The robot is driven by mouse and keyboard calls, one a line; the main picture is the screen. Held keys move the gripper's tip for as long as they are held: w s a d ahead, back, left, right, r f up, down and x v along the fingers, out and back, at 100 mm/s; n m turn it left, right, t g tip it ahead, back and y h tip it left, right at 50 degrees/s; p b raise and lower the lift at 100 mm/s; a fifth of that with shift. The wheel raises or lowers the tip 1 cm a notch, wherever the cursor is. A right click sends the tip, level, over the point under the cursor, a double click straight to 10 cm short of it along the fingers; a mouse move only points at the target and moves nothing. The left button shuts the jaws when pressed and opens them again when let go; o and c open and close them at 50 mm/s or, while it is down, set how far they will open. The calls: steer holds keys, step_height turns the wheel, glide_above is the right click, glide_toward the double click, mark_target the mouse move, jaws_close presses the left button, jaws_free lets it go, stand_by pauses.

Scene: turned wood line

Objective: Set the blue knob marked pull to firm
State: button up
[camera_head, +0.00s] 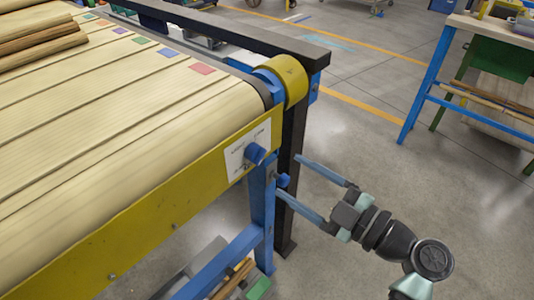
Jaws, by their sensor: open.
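A blue knob (255,153) stands on a white label plate (237,160) at the right end of the yellow conveyor side rail. The print on the plate is too small to read, so I cannot tell the knob's setting. A smaller blue piece (284,180) shows lower right of the plate, beside the dark post; I cannot tell what it is. My gripper (289,176) is open, its two long blue-grey fingers pointing left. The fingertips are right of and below the knob in the picture, close to the smaller blue piece. I cannot tell whether they touch anything.
The conveyor belt (110,125) carries wooden pieces (40,42) at the upper left. A yellow roller end (291,80), a dark post (289,215) and a blue leg (262,210) stand near my gripper. A blue-legged bench (428,80) is at the upper right. Floor between is clear.

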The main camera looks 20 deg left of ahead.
mark_target(262, 158)
steer(key=x, duration=0.8)
steer(key=shift+p, duration=0.3)
steer(key=shift+c, duration=0.3)
steer(key=shift+f, duration=0.1)
jaws_close()
